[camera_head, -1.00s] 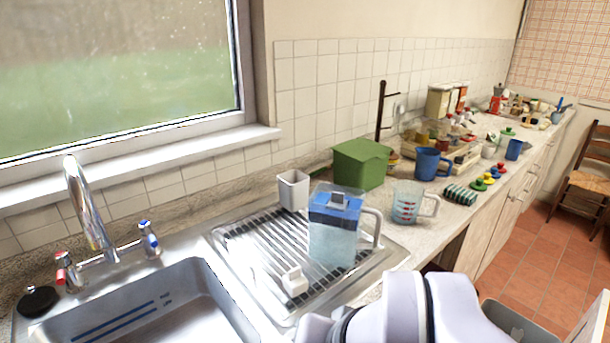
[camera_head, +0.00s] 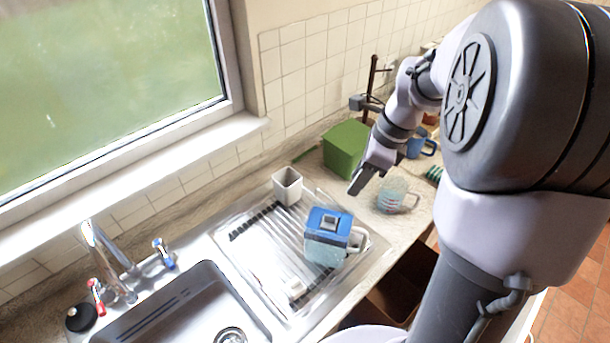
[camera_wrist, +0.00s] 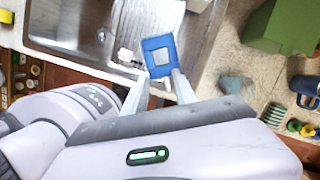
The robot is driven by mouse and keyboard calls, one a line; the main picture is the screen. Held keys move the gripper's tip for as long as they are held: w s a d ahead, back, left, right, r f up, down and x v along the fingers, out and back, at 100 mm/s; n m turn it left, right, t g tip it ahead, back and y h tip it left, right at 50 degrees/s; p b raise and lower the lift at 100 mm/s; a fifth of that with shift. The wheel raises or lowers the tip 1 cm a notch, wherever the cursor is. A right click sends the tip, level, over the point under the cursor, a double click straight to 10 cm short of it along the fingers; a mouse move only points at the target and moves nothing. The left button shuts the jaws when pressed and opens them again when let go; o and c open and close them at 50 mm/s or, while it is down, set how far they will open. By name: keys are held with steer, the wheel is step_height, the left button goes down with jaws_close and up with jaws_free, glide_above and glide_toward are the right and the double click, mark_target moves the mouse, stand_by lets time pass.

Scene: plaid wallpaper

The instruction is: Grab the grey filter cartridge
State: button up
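A clear filter jug (camera_head: 326,250) with a blue top (camera_head: 343,229) stands on the drainer. A small grey piece (camera_head: 329,221), which looks like the filter cartridge, sits in the middle of the blue top. In the wrist view, the blue top (camera_wrist: 150,43) and the grey piece (camera_wrist: 161,58) show just beyond my fingertips. My gripper (camera_head: 356,186) is up and to the right of the jug, apart from it, in the head view. In the wrist view my gripper (camera_wrist: 160,80) has its fingers spread with nothing held between them.
A ribbed steel drainer (camera_head: 252,262) and sink (camera_head: 190,300) lie to the left. A white cup (camera_head: 288,186) stands behind the jug, and a small white block (camera_head: 294,287) lies in front. A green box (camera_head: 346,148) and measuring jug (camera_head: 391,196) stand to the right.

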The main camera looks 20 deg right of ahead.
mark_target(331, 216)
steer(key=b+x, duration=0.3)
steer(key=x, duration=1.2)
steer(key=shift+w+a+f+b, duration=0.1)
steer(key=shift+w+f+b, duration=0.15)
steer(key=shift+f+b, duration=0.1)
steer(key=shift+r, duration=0.1)
jaws_close()
